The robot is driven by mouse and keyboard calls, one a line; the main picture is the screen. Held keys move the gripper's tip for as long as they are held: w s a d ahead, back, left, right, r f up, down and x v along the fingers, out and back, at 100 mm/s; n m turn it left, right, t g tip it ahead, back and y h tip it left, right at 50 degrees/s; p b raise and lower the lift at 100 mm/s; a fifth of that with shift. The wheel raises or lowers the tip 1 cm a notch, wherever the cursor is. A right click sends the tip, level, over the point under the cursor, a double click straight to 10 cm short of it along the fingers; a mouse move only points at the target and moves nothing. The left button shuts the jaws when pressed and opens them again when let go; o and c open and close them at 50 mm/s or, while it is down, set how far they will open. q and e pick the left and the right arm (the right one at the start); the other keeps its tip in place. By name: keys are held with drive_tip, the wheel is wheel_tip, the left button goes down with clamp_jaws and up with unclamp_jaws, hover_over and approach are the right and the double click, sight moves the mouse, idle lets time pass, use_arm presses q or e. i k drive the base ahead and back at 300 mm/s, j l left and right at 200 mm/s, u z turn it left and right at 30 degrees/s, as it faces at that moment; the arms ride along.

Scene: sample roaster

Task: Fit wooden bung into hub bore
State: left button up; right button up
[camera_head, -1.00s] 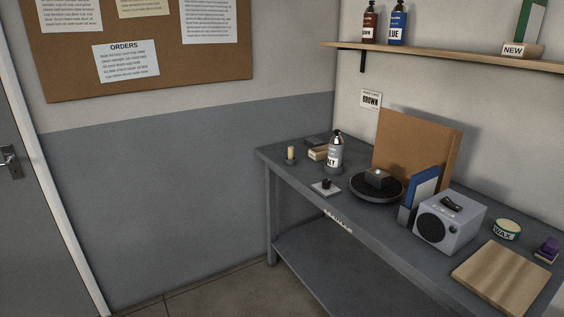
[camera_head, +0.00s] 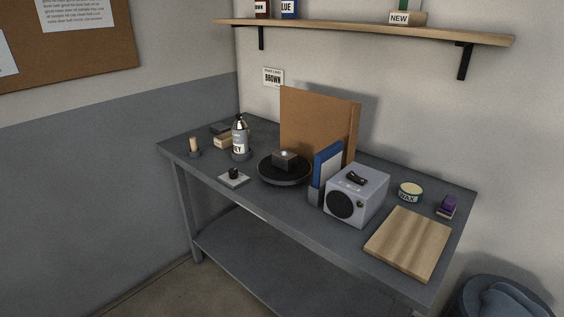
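A small light wooden cylinder (camera_head: 194,145), which looks like the bung, stands upright in a dark round base (camera_head: 194,154) at the left end of the grey workbench. A dark round turntable (camera_head: 270,177) lies near the middle of the bench. A dark grey block (camera_head: 285,160) with a small bright spot on top sits at its centre and may be the hub. I cannot make out a bore at this distance. Neither of my grippers is in view.
Around them on the bench (camera_head: 270,218) stand a labelled bottle (camera_head: 240,137), a pale square plate with a black knob (camera_head: 233,177), a brown panel (camera_head: 310,125), a blue folder (camera_head: 327,166), a grey speaker box (camera_head: 357,196), a wax tin (camera_head: 410,192) and a wooden board (camera_head: 408,243). A bin (camera_head: 500,300) stands lower right.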

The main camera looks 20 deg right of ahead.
sight(286, 160)
drive_tip(key=z, duration=0.25)
drive_tip(key=i+j+z, duration=0.7)
drive_tip(key=j+z, duration=0.2)
drive_tip(key=l, duration=0.1)
